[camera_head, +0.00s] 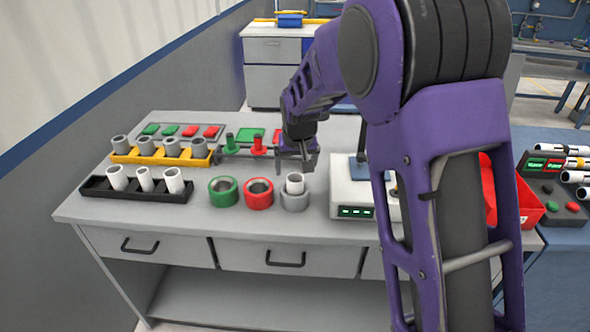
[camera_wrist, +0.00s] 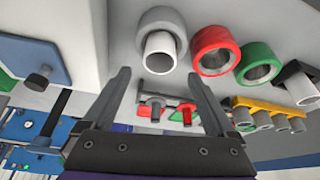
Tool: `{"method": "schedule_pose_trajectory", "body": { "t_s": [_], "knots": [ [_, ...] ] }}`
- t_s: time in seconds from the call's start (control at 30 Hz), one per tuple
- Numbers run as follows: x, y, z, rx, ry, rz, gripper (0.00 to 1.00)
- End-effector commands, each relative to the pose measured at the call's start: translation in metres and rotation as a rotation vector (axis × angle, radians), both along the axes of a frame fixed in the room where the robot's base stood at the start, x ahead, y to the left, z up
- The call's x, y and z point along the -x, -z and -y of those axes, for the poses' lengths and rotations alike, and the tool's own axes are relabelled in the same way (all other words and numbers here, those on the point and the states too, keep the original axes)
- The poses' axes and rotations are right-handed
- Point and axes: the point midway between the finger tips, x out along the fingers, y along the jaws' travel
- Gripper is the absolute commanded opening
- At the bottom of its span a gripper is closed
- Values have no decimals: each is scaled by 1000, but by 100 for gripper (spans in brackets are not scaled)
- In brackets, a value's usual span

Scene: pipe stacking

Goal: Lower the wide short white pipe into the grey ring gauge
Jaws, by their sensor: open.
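A white pipe (camera_head: 295,184) stands upright in the grey ring gauge (camera_head: 294,201), its upper part showing above the rim. The wrist view also shows the pipe (camera_wrist: 160,56) inside the grey ring (camera_wrist: 176,19). How deep its lower end sits is hidden by the ring. My gripper (camera_head: 297,163) is open and empty, just above and behind the pipe in the head view. In the wrist view my gripper's fingers (camera_wrist: 158,76) are spread wide, with nothing between the tips.
A red ring (camera_head: 259,194) and a green ring (camera_head: 224,192) stand left of the grey one. A black rack (camera_head: 138,192) holds white pipes; a yellow rack (camera_head: 160,157) holds grey ones. A white device (camera_head: 350,190) with green displays stands close on the right.

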Motion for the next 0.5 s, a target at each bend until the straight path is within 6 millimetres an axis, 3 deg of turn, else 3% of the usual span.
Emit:
{"method": "schedule_pose_trajectory", "body": {
  "t_s": [0.3, 0.5],
  "knots": [
    [29, -75, 5, -2, 1, 5, 91],
    [45, -115, 8, -2, 1, 4, 91]
  ]
}}
